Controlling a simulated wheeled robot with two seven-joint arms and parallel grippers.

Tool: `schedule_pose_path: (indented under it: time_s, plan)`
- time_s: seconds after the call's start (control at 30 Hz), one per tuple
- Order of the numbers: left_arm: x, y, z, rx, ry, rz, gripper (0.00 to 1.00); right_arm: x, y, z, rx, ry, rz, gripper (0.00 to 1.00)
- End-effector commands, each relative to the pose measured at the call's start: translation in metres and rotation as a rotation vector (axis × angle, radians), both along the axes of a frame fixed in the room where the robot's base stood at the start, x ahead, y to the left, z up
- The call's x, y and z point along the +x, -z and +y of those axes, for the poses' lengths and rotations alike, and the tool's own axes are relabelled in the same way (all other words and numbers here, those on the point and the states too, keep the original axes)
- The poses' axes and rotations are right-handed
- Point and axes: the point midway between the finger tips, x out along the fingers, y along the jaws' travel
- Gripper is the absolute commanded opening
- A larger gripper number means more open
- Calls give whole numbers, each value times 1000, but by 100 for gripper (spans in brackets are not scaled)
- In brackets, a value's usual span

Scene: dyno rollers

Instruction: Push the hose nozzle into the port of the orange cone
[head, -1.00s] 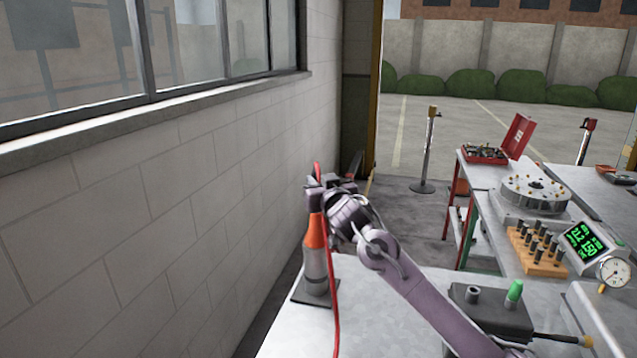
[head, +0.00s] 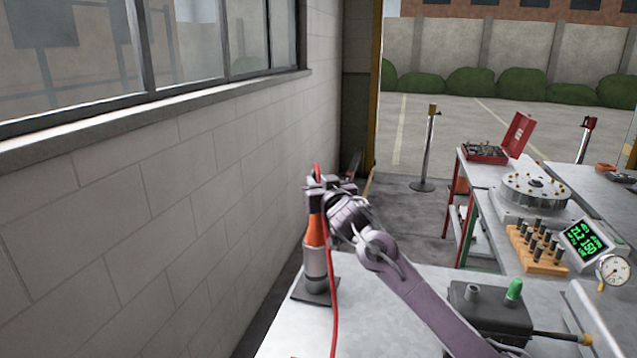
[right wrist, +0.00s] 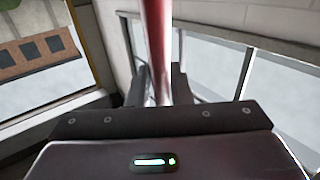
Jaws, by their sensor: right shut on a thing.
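The orange cone (head: 315,232) stands upright on a grey cylinder with a dark square base at the left corner of the metal table. My right gripper (head: 317,186) is at the cone's top, shut on the red hose (head: 328,280). The hose rises a little above the fingers and hangs down past the cone's right side. In the right wrist view the hose (right wrist: 157,45) runs between the two dark fingers. The nozzle and the cone's port are hidden by the gripper, so I cannot tell whether they touch. My left gripper is out of view.
A block wall (head: 150,220) with windows runs close along the left. A dark box (head: 490,310) with a green-capped post sits at the table's right. Beyond are a wooden peg block (head: 538,250), a digital readout (head: 585,240) and a red toolbox (head: 485,152).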

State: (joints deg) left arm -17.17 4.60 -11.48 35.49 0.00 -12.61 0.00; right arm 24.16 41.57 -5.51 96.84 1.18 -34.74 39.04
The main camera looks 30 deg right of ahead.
Motion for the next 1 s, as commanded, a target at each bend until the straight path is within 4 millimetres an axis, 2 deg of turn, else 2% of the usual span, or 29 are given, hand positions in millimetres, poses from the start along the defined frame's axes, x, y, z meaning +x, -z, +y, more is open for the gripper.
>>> schedule_pose_path:
  time_s: [0.57,0.6,0.73,0.77,1.0]
  plan:
    - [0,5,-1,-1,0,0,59,0,9,0,2,0,-1,0]
    - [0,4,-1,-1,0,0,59,0,8,0,2,0,-1,24]
    - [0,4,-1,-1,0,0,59,0,8,0,1,0,0,41]
    - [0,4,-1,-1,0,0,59,0,8,0,1,0,-1,44]
    - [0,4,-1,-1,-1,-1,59,0,8,0,1,0,0,44]
